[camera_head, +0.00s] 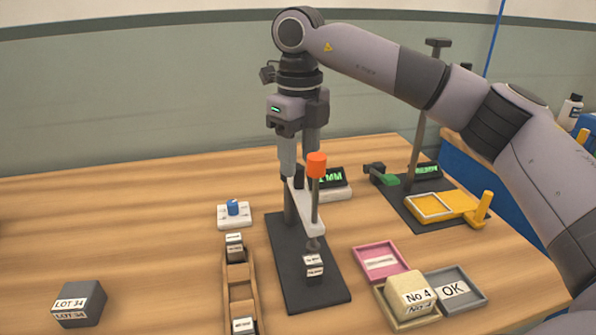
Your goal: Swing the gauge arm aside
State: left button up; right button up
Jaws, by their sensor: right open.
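The gauge (308,295) has a black base plate and a post. Its light grey arm (308,212) reaches from the post toward the front over the plate, with an orange-topped upright handle (316,165) at its outer part. A probe under the arm points down at a small dark labelled block (313,272) on the plate; I cannot tell whether they touch. My right gripper (300,172) points down with its fingers apart, close to the orange knob and the post top. The knob partly hides one finger; contact is unclear. My left gripper is not in view.
A wooden rack (237,283) with small labelled blocks and a blue-knobbed device (234,214) stand left of the gauge. Pink (381,262), tan and grey trays lie right. A second stand (436,210) with yellow parts is behind them. A LOT 34 block (79,303) sits far left.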

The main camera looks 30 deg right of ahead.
aim_at(299, 167)
jog(key=shift+f, duration=1.6)
grip_shut()
